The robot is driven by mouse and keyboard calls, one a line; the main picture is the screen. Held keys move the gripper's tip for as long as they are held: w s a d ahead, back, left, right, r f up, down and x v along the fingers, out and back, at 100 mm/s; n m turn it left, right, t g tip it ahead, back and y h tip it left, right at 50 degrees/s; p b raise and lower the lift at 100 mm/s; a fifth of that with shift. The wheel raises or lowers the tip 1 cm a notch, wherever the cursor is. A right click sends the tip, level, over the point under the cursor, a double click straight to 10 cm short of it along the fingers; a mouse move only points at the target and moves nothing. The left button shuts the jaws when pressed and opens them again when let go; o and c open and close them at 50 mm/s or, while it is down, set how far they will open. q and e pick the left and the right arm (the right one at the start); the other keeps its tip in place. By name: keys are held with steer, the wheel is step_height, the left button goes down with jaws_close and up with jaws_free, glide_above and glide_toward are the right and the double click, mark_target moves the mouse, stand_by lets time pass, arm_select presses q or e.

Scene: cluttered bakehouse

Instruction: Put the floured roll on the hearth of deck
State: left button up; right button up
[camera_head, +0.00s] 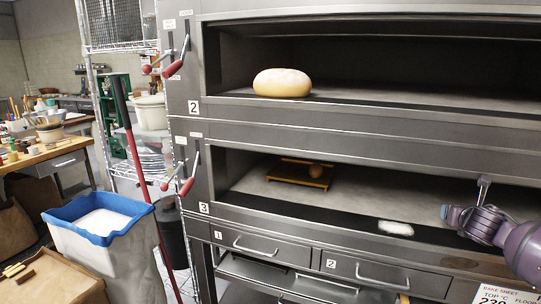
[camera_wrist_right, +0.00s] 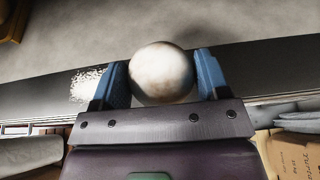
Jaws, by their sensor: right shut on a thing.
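The floured roll (camera_wrist_right: 162,72) is round, white with brownish patches, and sits between the blue fingers of my right gripper (camera_wrist_right: 163,78) in the right wrist view. The gripper is shut on it. Behind it are a dark sill and a grey hearth surface. In the head view my right arm (camera_head: 520,245) comes in from the right, in front of the lower open deck, marked 3; the roll cannot be made out there. The hearth of deck 3 (camera_head: 380,192) and the hearth of deck 2 (camera_head: 400,108) both show. My left gripper is not in view.
A large round loaf (camera_head: 282,83) lies on deck 2. A blue-rimmed flour bin (camera_head: 85,238) stands left.

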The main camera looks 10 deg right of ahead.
steer(key=s+d+f+m+g+h, duration=0.3)
steer(key=s+d+m+g+h, duration=0.15)
steer(key=s+d, duration=0.2)
steer(key=w+a+f+n+t+y, duration=0.1)
steer(key=a+f+n+t+y, duration=0.1)
steer(key=a, duration=1)
steer(key=a+f+n+t+y, duration=0.2)
steer(key=a+n+t+y, duration=0.1)
steer(key=a, duration=0.9)
steer(key=s+a+n+t+y, duration=0.1)
steer(key=s+a+n+y, duration=0.1)
steer(key=a, duration=1)
steer(key=s+a+r+n+y, duration=0.1)
steer(key=s+a+n+y, duration=0.2)
steer(key=s+a, duration=0.4)
steer(key=a+y, duration=0.1)
steer(key=a, duration=0.5)
steer(key=shift+s+r+n+t, duration=0.15)
steer(key=shift+r+n+t, duration=0.05)
steer(key=shift+n+t, duration=0.15)
steer(key=shift+a+y, duration=0.1)
steer(key=shift+y, duration=0.15)
